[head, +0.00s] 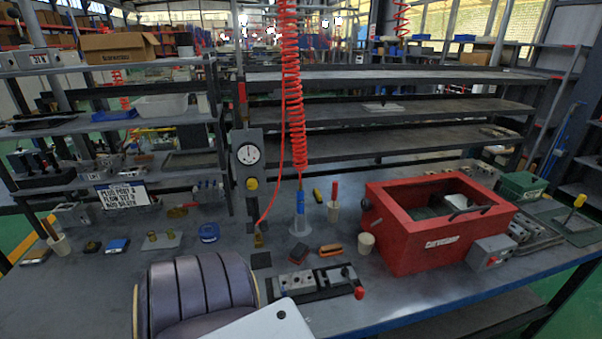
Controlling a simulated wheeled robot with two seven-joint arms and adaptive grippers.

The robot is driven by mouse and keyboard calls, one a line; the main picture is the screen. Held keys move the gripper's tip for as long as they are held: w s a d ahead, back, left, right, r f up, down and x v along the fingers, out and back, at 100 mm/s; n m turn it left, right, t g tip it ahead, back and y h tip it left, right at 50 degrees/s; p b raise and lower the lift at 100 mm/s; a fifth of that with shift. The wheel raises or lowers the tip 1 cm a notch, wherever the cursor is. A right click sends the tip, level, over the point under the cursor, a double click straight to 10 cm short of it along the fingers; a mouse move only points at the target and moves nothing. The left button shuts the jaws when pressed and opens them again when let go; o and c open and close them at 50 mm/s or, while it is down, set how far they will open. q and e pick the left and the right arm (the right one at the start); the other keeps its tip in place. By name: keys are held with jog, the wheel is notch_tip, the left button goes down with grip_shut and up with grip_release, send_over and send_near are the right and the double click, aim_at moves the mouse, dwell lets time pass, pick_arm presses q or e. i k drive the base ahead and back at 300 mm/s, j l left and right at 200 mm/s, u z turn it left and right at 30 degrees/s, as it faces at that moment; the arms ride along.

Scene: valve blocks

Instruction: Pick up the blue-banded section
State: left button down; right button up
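No section with a clear blue band can be made out at this size. A small block with a blue top (117,246) lies on the left part of the bench, but I cannot tell whether it is a banded section. Grey valve blocks (297,283) sit on a dark rail (322,294) at the front middle, with a red knob at its right end. More grey blocks (68,214) stand at the left, by a printed sign (122,195). Neither of my grippers shows in the head view.
A red open box (425,243) takes up the right of the bench (225,262). A blue-and-clear cylinder (300,215) stands under a hanging red coiled hose (292,90). A dark ribbed padded shape (195,295) blocks the front left. Loose small parts lie between them.

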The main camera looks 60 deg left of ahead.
aim_at(302, 281)
jog(key=k+l+u, duration=0.15)
jog(key=u, duration=1.8)
